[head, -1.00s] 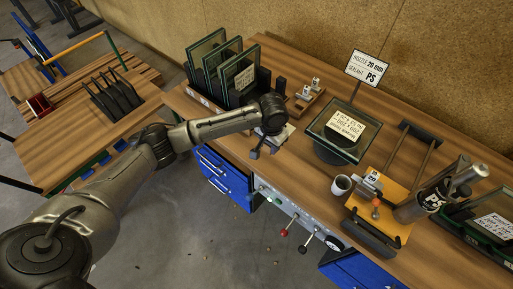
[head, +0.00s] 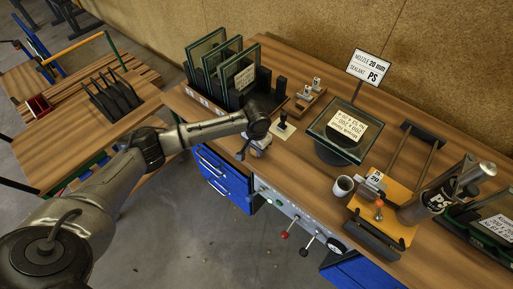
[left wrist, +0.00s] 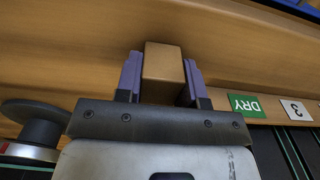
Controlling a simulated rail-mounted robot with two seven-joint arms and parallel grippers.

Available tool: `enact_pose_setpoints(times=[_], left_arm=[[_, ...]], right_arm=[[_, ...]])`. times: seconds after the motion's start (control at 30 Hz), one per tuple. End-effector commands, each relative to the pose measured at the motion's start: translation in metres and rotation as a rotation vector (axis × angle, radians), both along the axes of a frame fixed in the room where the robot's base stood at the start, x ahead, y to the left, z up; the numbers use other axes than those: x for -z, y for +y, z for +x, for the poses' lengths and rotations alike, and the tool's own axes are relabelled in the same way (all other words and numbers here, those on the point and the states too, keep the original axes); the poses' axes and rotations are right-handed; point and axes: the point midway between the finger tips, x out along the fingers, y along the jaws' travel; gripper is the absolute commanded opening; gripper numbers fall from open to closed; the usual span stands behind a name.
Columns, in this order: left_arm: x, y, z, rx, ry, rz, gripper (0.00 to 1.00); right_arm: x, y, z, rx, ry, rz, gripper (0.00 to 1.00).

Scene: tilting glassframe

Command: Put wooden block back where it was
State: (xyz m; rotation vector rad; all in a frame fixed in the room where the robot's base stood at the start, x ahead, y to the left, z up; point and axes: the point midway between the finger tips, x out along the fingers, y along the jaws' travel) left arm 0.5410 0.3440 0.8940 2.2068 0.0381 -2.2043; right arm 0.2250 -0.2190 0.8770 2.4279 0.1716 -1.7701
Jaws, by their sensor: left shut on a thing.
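The wooden block (left wrist: 163,66) is a plain brown block between the two purple fingers of my left gripper (left wrist: 162,78) in the left wrist view. The fingers touch it on both sides and are shut on it. Its lower end is hidden by the gripper. A brown wooden surface lies beyond the block; I cannot tell whether the block touches it. In the head view my left gripper (head: 257,148) is at the front edge of the workbench (head: 300,185), right of the blue drawers. The block cannot be made out there. My right gripper is not in view.
A rack of upright glass panes (head: 222,68) stands behind my left wrist. A small pale pad with a dark peg (head: 284,127) lies right of it. A glass pane (head: 340,128) rests on a round stand. A cup (head: 343,186) and levers (head: 286,233) are further right.

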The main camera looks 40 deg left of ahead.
Motion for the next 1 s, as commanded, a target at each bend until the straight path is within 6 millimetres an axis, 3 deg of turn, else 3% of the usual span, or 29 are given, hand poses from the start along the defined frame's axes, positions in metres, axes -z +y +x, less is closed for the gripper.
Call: enact_pose_setpoints(times=[0.33, 0.37, 0.6, 0.87, 1.0], left_arm=[[0.002, 0.000, 0.000, -0.001, 0.000, -0.001, 0.17], [0.002, 0.000, 0.000, -0.001, 0.000, 0.000, 0.38], [0.002, 0.000, 0.000, -0.001, 0.000, 0.000, 0.61], [0.001, 0.000, 0.000, 0.000, -0.001, 0.000, 0.61], [-0.011, 0.000, 0.001, 0.000, -0.002, -0.002, 0.61]], right_arm=[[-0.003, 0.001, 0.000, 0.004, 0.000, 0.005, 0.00], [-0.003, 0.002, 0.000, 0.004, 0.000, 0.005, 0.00], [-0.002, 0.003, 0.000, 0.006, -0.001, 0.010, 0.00], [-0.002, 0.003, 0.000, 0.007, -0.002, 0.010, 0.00], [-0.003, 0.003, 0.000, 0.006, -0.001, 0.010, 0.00]])
